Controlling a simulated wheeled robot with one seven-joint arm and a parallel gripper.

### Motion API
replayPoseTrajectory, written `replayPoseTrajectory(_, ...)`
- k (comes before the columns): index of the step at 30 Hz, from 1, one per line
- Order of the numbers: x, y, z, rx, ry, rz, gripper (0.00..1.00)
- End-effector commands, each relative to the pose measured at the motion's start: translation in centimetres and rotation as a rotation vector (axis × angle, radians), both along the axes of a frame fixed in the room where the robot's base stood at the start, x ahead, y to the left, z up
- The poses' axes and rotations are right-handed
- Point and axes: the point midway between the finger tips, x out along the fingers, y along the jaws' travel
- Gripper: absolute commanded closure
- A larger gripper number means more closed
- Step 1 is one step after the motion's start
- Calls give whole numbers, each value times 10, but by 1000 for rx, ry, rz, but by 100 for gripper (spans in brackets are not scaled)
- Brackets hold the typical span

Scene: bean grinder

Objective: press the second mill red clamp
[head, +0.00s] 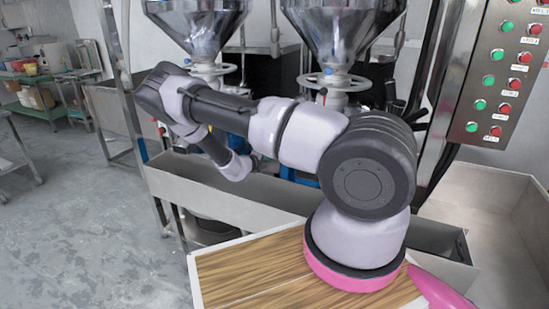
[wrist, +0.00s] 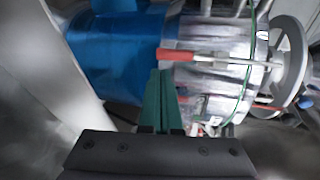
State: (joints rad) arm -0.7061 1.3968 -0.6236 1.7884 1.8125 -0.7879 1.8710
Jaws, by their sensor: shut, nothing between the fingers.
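In the wrist view a red clamp handle (wrist: 177,55) sits at the left end of a thin metal rod lying across a shiny mill body (wrist: 225,77). My gripper (wrist: 158,74) shows there with its teal fingers together and empty. Its fingertips are just below and slightly left of the handle; I cannot tell whether they touch it. In the head view two mills stand under steel hoppers, one at left (head: 200,27) and one at right (head: 343,30). My arm crosses in front of them and hides the lower mill parts; the gripper is not visible there.
A blue motor housing (wrist: 115,55) lies left of the mill body, and a grey handwheel (wrist: 288,68) is at its right. In the head view a steel trough (head: 215,190) runs below the mills. A panel of red and green buttons (head: 500,75) stands at right.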

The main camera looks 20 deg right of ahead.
Motion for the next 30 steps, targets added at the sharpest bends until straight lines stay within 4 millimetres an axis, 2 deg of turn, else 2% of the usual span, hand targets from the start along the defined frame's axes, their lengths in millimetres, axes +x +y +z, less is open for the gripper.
replayPoseTrajectory(9,-24,41,3,0,1,2,100)
replayPoseTrajectory(13,-31,53,5,0,1,1,100)
replayPoseTrajectory(18,-35,59,5,0,1,1,100)
replayPoseTrajectory(30,-35,59,5,1,0,0,100)
